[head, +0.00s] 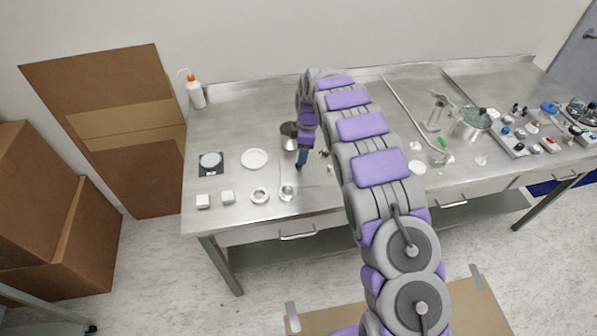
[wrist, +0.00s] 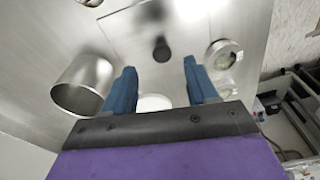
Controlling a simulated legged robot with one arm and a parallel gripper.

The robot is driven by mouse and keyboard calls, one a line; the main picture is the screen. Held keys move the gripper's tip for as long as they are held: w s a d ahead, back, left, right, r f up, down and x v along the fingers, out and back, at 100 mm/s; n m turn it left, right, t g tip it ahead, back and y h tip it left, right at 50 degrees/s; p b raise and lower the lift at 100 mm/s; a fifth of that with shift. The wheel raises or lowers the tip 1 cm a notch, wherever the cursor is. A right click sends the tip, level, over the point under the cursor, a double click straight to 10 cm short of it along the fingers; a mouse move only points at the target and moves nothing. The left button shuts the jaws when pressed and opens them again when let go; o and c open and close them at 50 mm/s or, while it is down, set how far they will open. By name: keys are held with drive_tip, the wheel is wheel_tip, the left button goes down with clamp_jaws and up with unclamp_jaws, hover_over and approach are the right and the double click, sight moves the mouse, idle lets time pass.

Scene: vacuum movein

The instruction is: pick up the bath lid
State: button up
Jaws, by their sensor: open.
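A thin, flat steel plate with a dark round knob, which looks like the bath lid (wrist: 185,22), lies on the bench in the wrist view. Its colour nearly matches the bench, so its outline is faint. The knob (wrist: 162,49) stands beyond my fingertips, roughly centred between them. In the head view a small dark knob (head: 324,153) shows just right of my gripper (head: 301,165). My gripper also shows in the wrist view (wrist: 160,66), with its two blue fingers apart and nothing between them. An open steel cylinder (wrist: 84,85) stands left of the fingers in the wrist view.
A white plate (head: 254,159), a small balance (head: 211,163), two white blocks and small round dishes lie left on the steel bench (head: 232,112). A wash bottle (head: 195,92) stands behind. A steel pot (head: 470,122) and crowded small items fill the right. Cardboard boxes (head: 108,120) stand left.

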sight(299, 167)
drive_tip(key=f, duration=0.2)
drive_tip(key=f+b, duration=0.1)
drive_tip(key=a+f, duration=0.1)
drive_tip(key=f, duration=0.1)
drive_tip(key=shift+s+f, duration=0.1)
drive_tip(key=shift+f, duration=0.25)
clamp_jaws()
